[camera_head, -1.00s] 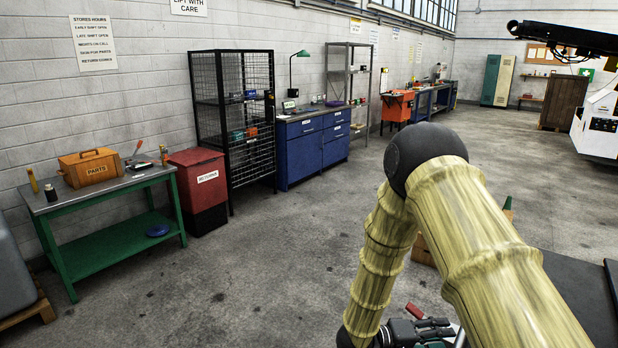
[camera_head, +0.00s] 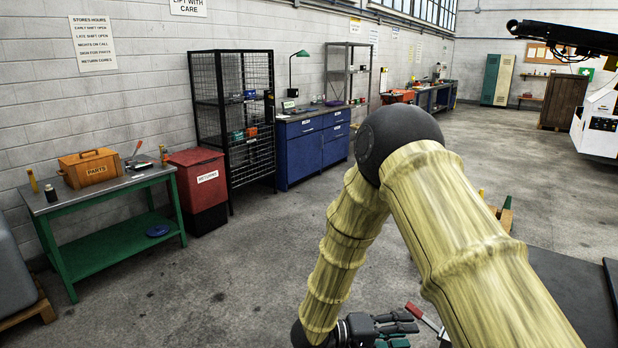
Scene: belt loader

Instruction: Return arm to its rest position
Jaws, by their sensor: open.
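My arm (camera_head: 440,220) rises from the lower right of the head view, bends at a black elbow joint and comes down to a black wrist joint at the bottom edge. My gripper (camera_head: 402,328) is at the bottom edge, right of the wrist, with its dark fingers pointing right. The fingers are apart and nothing shows between them. Its lower part is cut off by the frame edge.
A red-handled object (camera_head: 421,315) lies just right of the gripper, partly hidden by my arm. A dark flat surface (camera_head: 575,290) is at the lower right. A green workbench (camera_head: 110,245), red bin (camera_head: 200,210) and blue cabinet (camera_head: 300,160) stand along the left wall. Open floor lies between.

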